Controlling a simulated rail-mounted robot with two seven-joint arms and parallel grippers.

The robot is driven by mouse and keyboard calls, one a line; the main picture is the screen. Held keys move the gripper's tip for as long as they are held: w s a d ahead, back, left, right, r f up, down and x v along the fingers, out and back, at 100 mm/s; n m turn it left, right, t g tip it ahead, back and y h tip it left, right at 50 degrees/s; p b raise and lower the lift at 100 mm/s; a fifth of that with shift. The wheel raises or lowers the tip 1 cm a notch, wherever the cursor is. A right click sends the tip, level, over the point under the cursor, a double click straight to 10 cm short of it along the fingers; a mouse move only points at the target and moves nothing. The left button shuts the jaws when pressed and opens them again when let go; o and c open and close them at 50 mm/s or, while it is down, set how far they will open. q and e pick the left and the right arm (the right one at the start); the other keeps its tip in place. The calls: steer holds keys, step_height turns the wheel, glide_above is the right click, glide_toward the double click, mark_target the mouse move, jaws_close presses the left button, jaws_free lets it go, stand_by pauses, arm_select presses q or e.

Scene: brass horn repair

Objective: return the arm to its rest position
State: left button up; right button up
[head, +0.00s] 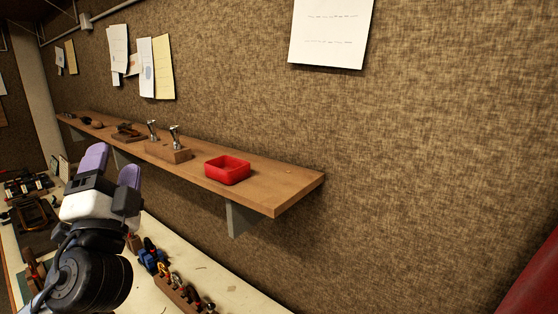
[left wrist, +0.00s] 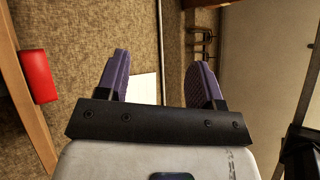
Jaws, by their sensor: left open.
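My left gripper (head: 112,168) has purple fingers and is raised over the workbench, in front of the wooden wall shelf. It is open. In the left wrist view the two purple fingers of the left gripper (left wrist: 165,80) stand apart with nothing between them. Behind them are the brown fabric wall and a white sheet. My right gripper is not in either view.
A wooden shelf (head: 265,190) holds a red tray (head: 228,172), a wooden block (head: 168,152) with metal pieces and other small items. The red tray also shows in the left wrist view (left wrist: 38,76). The workbench (head: 225,285) below carries several tools.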

arm_select(q)
steer(key=s+d+f+n+g+h+p, duration=0.2)
steer(key=s+f+n+g+p, duration=0.25)
steer(key=f+g+p, duration=0.35)
steer(key=s+d+f+n+g+h+p, duration=0.2)
steer(key=s+f+n+g+p, duration=0.15)
steer(key=s+f+p, duration=0.45)
steer(key=s+f+n+g+p, duration=0.1)
steer(key=s+f+g+p, duration=0.4)
steer(key=s, duration=0.7)
steer(key=s+f+n+g+p, duration=0.1)
steer(key=s+f+g+p, duration=0.4)
steer(key=s, duration=0.7)
step_height(320, 180, down, 5)
steer(key=shift+r+h+p, duration=0.15)
steer(key=shift+h+p, duration=0.15)
steer(key=shift+p, duration=0.75)
